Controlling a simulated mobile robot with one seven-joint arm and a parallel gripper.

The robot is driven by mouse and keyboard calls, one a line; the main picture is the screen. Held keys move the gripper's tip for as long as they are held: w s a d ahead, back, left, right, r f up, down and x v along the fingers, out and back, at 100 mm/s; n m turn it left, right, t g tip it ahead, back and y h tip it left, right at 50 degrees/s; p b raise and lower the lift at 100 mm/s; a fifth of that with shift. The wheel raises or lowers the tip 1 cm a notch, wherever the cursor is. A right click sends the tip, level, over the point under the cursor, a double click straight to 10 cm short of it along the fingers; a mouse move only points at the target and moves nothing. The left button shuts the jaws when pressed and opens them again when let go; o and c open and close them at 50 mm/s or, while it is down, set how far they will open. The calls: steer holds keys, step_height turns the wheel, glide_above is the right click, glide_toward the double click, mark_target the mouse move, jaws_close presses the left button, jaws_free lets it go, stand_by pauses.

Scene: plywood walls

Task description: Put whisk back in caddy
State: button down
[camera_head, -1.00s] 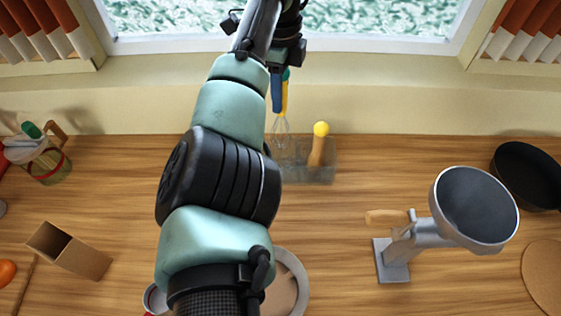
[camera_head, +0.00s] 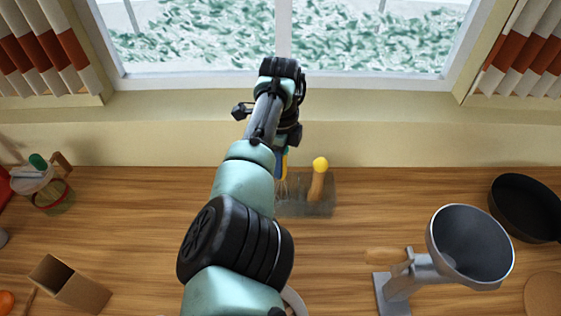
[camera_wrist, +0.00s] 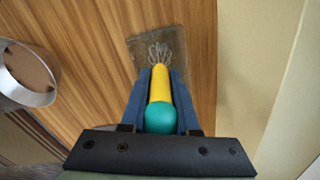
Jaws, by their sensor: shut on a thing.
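The whisk has a yellow handle (camera_wrist: 159,84) with a teal end and thin wire loops. My gripper (camera_wrist: 160,72) is shut on the handle, with a blue finger on each side. The caddy (camera_head: 318,210) is a grey see-through box at the back of the counter; it also shows in the wrist view (camera_wrist: 178,62). The wire loops (camera_head: 282,189) overlap the left part of the caddy in the head view and its middle in the wrist view. I cannot tell whether they are inside or above it. My wrist hides most of the handle in the head view.
A wooden utensil with a yellow ball top (camera_head: 318,180) stands in the caddy's right part. A metal grinder (camera_head: 470,245) and a black pan (camera_head: 525,207) are at right. A brown box (camera_head: 70,284) and a jar (camera_head: 50,195) are at left. The wall is close behind the caddy.

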steer(key=c, duration=0.7)
jaws_free()
steer(key=shift+f, duration=0.1)
steer(key=shift+o, duration=0.2)
step_height(320, 180, up, 12)
steer(key=shift+r+b, duration=0.2)
steer(key=shift+b, duration=0.95)
